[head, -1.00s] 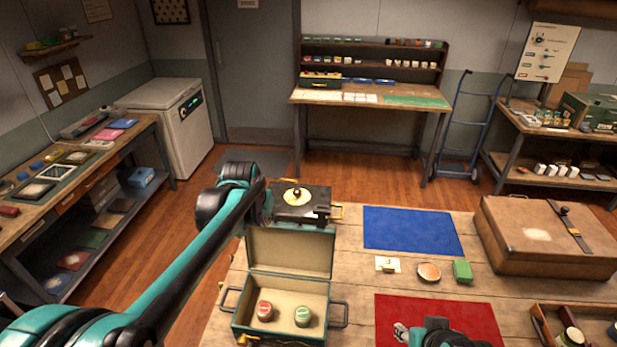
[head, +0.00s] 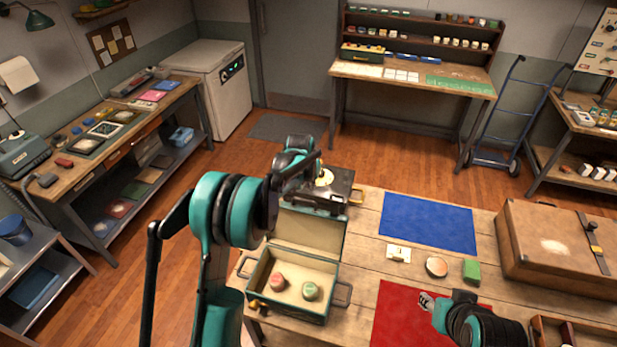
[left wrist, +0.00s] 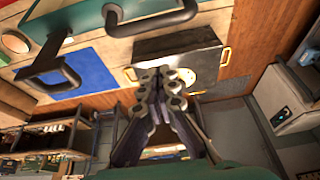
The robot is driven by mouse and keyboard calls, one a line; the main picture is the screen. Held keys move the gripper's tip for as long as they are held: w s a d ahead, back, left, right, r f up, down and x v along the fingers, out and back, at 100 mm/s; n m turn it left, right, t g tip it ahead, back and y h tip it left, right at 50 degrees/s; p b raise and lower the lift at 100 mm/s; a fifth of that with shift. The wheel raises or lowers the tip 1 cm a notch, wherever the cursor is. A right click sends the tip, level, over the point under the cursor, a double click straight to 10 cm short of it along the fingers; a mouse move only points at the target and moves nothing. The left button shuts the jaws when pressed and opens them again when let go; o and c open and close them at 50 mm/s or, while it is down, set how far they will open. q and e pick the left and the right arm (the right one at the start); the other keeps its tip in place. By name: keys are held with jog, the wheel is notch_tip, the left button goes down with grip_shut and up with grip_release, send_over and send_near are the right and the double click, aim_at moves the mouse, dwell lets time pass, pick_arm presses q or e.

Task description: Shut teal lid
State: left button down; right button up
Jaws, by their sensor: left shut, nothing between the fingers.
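The teal box (head: 262,272) stands on the wooden table with its teal lid (head: 336,238) raised at the back, its pale lining showing. A red-topped round item (head: 277,282) and a green-topped one (head: 311,291) lie inside. My left gripper (head: 312,178) is above and behind the raised lid, partly hidden by its own arm. In the left wrist view its fingers (left wrist: 165,78) are together and empty, in front of the dark case; I cannot tell whether they touch anything. My right gripper (head: 427,301) is over the red mat, its opening too small to tell.
The dark case (head: 345,181) with a pale disc sits close behind the lid. A blue mat (head: 428,222), a green block (head: 471,270) and a brown suitcase (head: 560,248) lie to the right. Side handles stick out from the teal box.

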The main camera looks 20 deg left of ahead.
pick_arm(q)
jog(key=s, duration=0.3)
jog(key=shift+s+a+f+p, duration=0.1)
jog(key=shift+s+f+p, duration=0.3)
jog(key=shift+s, duration=0.1)
